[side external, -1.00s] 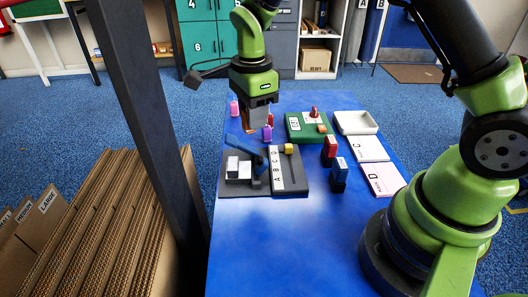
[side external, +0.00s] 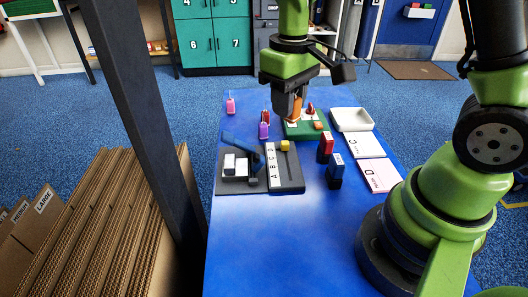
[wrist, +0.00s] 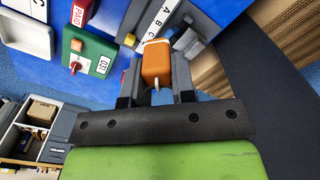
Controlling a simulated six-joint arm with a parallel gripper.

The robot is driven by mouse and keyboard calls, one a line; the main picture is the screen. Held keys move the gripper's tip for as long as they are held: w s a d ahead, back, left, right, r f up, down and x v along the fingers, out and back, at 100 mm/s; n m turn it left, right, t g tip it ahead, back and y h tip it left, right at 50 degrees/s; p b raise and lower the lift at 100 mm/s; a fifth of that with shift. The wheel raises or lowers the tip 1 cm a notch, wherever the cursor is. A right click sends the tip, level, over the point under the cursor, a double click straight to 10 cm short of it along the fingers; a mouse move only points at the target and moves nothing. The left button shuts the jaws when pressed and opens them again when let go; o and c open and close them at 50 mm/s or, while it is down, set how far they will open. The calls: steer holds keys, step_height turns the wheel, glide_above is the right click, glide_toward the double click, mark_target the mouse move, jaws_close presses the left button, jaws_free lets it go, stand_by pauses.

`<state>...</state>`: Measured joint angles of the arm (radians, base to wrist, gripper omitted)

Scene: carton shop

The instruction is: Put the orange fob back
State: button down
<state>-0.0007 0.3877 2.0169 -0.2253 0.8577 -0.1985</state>
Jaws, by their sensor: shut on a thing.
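My gripper (side external: 292,118) is shut on the orange fob (wrist: 156,62), which sits between the two fingers with a small metal ring at its end in the wrist view. In the side view the orange fob (side external: 298,108) shows as a patch at the jaws, in front of the green board (side external: 320,134) in the picture. I cannot tell its height above the board. A pink fob (side external: 231,107), a red fob (side external: 265,117) and a purple fob (side external: 264,131) stand at the table's far left.
A grey base marked A B C D (side external: 290,181) carries a yellow block (side external: 285,146), beside a blue-levered device (side external: 243,145). Red (side external: 326,147) and blue (side external: 336,172) blocks stand right of it. A white tray (side external: 351,119) is behind lettered cards (side external: 364,144). The front table is clear.

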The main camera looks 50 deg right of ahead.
stand_by(0.8)
steer(key=s+d+f+n, duration=0.4)
steer(key=d+f+n, duration=0.15)
steer(key=n, duration=0.35)
glide_above(310, 177)
step_height(310, 177, down, 7)
steer(key=shift+r, duration=0.1)
steer(key=shift+f, duration=2.15)
steer(key=c, duration=0.9)
jaws_free()
steer(key=shift+f, duration=0.15)
steer(key=shift+c, duration=0.2)
